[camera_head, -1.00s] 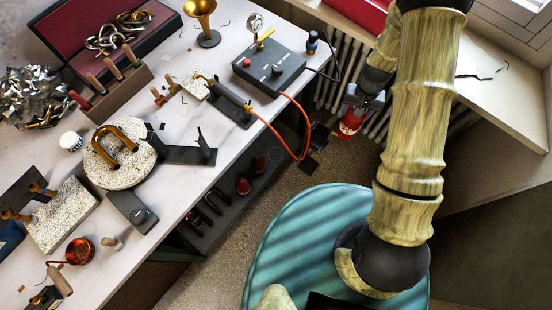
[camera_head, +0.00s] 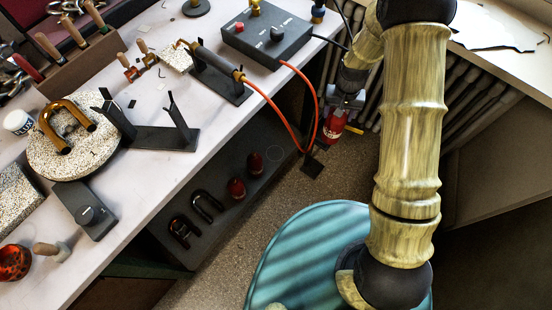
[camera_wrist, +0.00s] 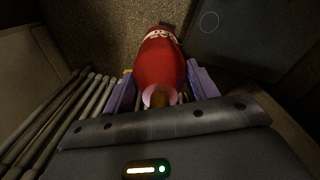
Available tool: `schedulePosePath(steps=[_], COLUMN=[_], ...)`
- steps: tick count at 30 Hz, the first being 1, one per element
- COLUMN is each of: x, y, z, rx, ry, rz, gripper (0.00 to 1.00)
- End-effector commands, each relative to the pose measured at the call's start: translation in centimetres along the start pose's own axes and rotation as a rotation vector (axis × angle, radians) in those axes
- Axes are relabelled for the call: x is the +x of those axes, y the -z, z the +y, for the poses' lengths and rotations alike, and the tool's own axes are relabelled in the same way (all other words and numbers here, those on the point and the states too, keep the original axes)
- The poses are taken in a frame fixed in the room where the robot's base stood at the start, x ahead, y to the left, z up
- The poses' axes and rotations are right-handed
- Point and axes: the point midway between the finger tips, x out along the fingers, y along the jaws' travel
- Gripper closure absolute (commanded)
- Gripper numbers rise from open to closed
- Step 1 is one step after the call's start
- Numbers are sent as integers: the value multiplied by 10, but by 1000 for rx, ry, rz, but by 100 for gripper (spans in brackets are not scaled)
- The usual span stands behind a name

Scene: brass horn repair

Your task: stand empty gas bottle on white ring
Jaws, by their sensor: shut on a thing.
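The red gas bottle (camera_head: 333,125) is held in my gripper (camera_head: 345,100) beside the bench, with pale lettering on its side. In the wrist view the bottle (camera_wrist: 160,65) sits between the two purple fingers of my gripper (camera_wrist: 162,88), which are shut on it. The white ring (camera_head: 273,153) is a thin outline on the dark low shelf under the bench. Nothing stands on it. It also shows at the top right of the wrist view (camera_wrist: 209,22), to the right of the bottle and apart from it.
Two red bottles (camera_head: 255,163) (camera_head: 237,188) stand on the dark shelf (camera_head: 215,170), near black U-shaped pieces (camera_head: 207,204). An orange hose (camera_head: 300,135) hangs over the bench edge between ring and bottle. A ribbed radiator (camera_head: 470,100) stands to the right.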

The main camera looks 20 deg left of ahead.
Motion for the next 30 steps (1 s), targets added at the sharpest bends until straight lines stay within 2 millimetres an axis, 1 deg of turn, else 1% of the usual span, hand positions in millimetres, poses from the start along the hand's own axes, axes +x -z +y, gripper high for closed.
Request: schedulePosePath(steps=[1, 3, 17, 24, 30], x=[20, 32, 114, 154, 180], y=[2, 2, 14, 24, 32], z=[-7, -15, -67, -101, -130], rx=[-10, -20, -88, -167, -258], ry=[1, 1, -1, -1, -1], rz=[3, 3, 4, 5, 5], gripper=[97, 97, 97, 97, 97])
